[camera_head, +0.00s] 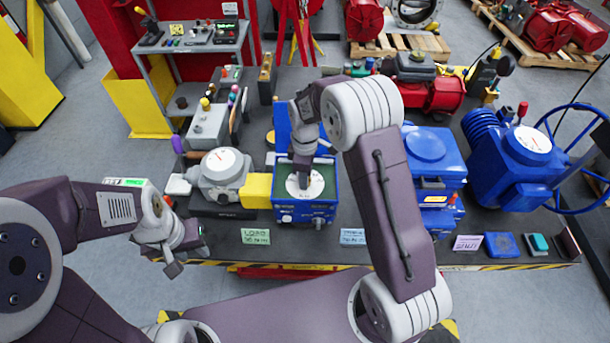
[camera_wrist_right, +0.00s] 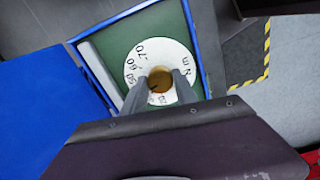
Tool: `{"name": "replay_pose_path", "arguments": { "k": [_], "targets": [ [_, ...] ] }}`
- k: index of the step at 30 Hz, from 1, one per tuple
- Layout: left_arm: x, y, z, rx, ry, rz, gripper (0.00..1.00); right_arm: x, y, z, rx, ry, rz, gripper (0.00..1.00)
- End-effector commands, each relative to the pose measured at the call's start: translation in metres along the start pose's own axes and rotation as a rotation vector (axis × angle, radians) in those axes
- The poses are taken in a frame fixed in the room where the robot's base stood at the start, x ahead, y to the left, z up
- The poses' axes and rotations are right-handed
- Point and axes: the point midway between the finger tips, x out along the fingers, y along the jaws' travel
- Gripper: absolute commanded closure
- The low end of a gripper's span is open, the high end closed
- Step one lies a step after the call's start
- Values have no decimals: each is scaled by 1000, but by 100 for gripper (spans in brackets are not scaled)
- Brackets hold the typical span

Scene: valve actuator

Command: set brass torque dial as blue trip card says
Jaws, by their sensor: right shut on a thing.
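The brass torque dial (camera_wrist_right: 160,80) is a small round knob at the middle of a white scale disc (camera_wrist_right: 148,58). The disc reads 50, 60, 70 and N m; its lower part is hidden. It sits in the green recess of an open blue box (camera_head: 305,212). My right gripper (camera_wrist_right: 158,84) reaches down from above and is shut on the dial. In the head view my right gripper (camera_head: 303,180) covers the knob. The blue trip card (camera_head: 353,237) lies at the bench's front edge; its writing is too small to read. My left gripper (camera_head: 187,261) hangs empty, seemingly open, at the front left.
A green card (camera_head: 255,236) and a purple card (camera_head: 468,242) lie along the bench front. A grey actuator (camera_head: 222,172) with a yellow block stands left of the box. Blue actuators (camera_head: 427,150) stand right of it. My right arm crosses above.

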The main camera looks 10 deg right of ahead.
Motion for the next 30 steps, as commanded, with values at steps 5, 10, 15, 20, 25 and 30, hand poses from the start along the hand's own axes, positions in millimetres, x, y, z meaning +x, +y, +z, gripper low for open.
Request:
{"name": "replay_pose_path", "arguments": {
  "k": [5,10,15,20,25,30],
  "targets": [
    [-1,0,0,0,0,0,64,-1,0,0,45,1,0,100],
    [-3,0,0,0,0,0,64,-1,0,-1,148,1,0,100],
    [-5,0,0,0,0,0,64,-1,0,-1,298,1,0,100],
    [-7,0,-1,0,0,0,64,-1,1,0,452,1,0,100],
    [-8,0,-1,0,0,0,64,-1,1,0,613,1,0,100],
    [-10,0,-1,0,0,0,64,-1,1,0,774,2,1,100]
  ]
}}
